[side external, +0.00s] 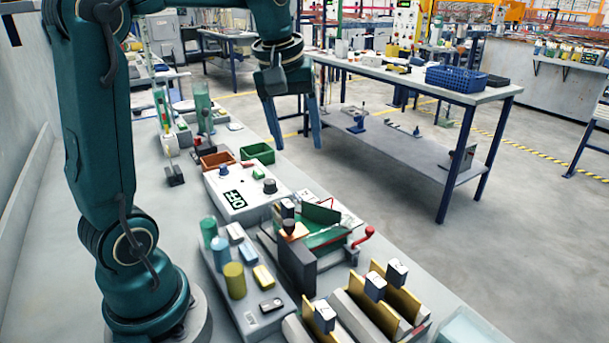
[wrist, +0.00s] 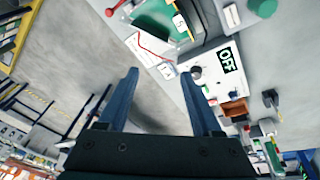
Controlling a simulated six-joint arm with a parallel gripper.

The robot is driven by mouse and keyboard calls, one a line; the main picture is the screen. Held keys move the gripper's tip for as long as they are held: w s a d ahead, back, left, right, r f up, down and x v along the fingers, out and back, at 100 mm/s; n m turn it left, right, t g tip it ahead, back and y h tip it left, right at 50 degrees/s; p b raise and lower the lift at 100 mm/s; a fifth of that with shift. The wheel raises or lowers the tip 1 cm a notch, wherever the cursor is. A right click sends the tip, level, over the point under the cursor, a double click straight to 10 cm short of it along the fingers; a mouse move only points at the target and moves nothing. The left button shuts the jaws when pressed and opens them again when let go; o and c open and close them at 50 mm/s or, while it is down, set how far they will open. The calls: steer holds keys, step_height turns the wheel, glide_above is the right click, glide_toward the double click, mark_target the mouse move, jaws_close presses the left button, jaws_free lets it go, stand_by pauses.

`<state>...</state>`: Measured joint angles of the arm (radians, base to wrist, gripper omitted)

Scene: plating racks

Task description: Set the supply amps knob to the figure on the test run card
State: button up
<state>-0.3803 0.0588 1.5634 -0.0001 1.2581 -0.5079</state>
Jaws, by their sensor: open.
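The white supply box (side external: 228,208) stands on the bench, with a dark display reading OFF (side external: 234,198). A dark round knob (side external: 269,186) and a blue-topped knob (side external: 224,170) are on its top; their labels are too small to read. The box also shows in the wrist view (wrist: 212,52), with a dark knob (wrist: 195,72) near its edge. A white card with a red line (wrist: 150,48) lies beside the green fixture; I cannot read a figure on it or tell whether it is the test run card. My gripper (side external: 297,146) is open and empty, high above the box.
A green fixture (side external: 325,215) with a red-knobbed handle (side external: 364,236) stands in front of the box. Brown (side external: 217,160) and green (side external: 257,153) bins sit behind it. A grey tray (side external: 222,270) of cylinders and a rack with yellow plates (side external: 385,305) are nearer. Space around my gripper is clear.

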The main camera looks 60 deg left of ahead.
steer(key=w+a+f+n+g, duration=0.25)
steer(key=a+f, duration=0.25)
steer(key=a, duration=0.4)
steer(key=n+h, duration=0.1)
steer(key=n, duration=0.1)
glide_above(270, 181)
step_height(270, 181, down, 5)
steer(key=shift+f, duration=2.5)
steer(key=shift+c, duration=0.3)
jaws_close()
